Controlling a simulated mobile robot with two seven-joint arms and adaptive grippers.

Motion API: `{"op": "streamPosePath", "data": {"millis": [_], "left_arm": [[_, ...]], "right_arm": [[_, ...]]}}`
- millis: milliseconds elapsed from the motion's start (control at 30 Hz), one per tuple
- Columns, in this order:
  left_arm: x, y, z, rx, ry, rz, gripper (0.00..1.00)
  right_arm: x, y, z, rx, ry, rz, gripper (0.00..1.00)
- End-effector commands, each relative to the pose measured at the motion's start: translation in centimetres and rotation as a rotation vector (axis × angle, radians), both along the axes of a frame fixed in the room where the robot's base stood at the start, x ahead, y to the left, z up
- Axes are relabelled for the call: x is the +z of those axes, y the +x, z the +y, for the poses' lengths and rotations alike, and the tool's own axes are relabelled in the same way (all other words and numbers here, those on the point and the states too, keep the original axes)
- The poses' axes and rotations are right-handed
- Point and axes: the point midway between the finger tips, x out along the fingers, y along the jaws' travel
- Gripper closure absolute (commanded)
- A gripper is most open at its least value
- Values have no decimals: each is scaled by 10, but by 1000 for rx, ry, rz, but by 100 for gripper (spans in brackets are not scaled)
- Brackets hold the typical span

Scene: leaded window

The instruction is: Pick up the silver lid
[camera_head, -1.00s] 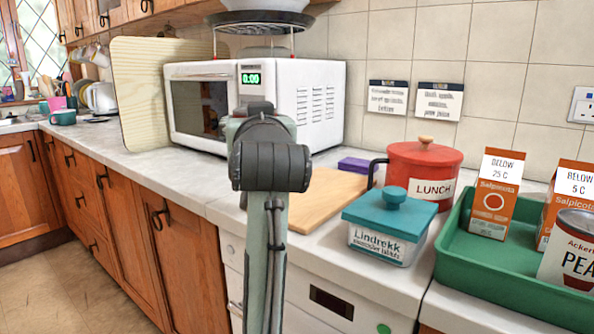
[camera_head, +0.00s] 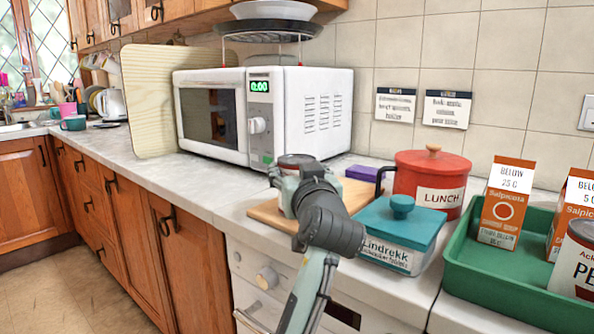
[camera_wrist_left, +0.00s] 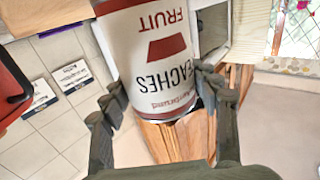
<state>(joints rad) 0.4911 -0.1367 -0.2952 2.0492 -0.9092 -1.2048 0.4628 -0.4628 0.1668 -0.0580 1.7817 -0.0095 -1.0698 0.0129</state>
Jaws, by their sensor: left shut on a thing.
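No separate silver lid can be made out in either view. My left gripper (camera_head: 298,190) is in front of the wooden board by the microwave, and my own wrist hides most of its fingers. A round, dark grey top (camera_head: 296,160) shows just beyond it, probably the top of a can. In the left wrist view, a white and red can labelled "PEACHES FRUIT" (camera_wrist_left: 160,50) stands between the fingers of this gripper (camera_wrist_left: 160,95), with its lettering upside down. The fingers are shut on the can. My right gripper is not in view.
A white microwave (camera_head: 262,110) stands behind. A wooden board (camera_head: 268,214) lies under the gripper area. To the right are a teal-lidded box (camera_head: 398,232), a red LUNCH pot (camera_head: 432,178) and a green tray (camera_head: 478,268) with cartons and a can.

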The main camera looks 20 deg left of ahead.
Motion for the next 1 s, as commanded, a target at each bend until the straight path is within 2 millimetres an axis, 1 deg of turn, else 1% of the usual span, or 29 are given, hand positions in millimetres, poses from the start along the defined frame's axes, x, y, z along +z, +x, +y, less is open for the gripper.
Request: {"op": "streamPosePath", "data": {"millis": [33,200,233,367,400,667,767,800,900,933,1000], "left_arm": [[2,0,0,0,0,-4,86],[-1,0,0,0,0,-4,86],[-2,0,0,0,-1,0,37],[-2,0,0,0,-1,0,21],[-2,0,0,0,-1,0,18],[-2,0,0,0,-1,0,18],[3,0,0,0,0,-1,18],[0,-4,-3,-2,-2,-1,18],[-2,-18,-11,-2,-4,0,18],[-2,-23,-13,-3,-5,-1,18],[-1,-34,-20,-3,-5,-2,18]], "right_arm": [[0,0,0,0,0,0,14],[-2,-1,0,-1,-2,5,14],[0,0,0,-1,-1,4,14],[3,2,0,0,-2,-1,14],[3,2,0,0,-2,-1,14],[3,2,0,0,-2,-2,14],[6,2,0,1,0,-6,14],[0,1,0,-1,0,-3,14],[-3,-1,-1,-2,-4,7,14],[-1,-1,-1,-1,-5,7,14],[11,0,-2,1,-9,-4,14]]}}
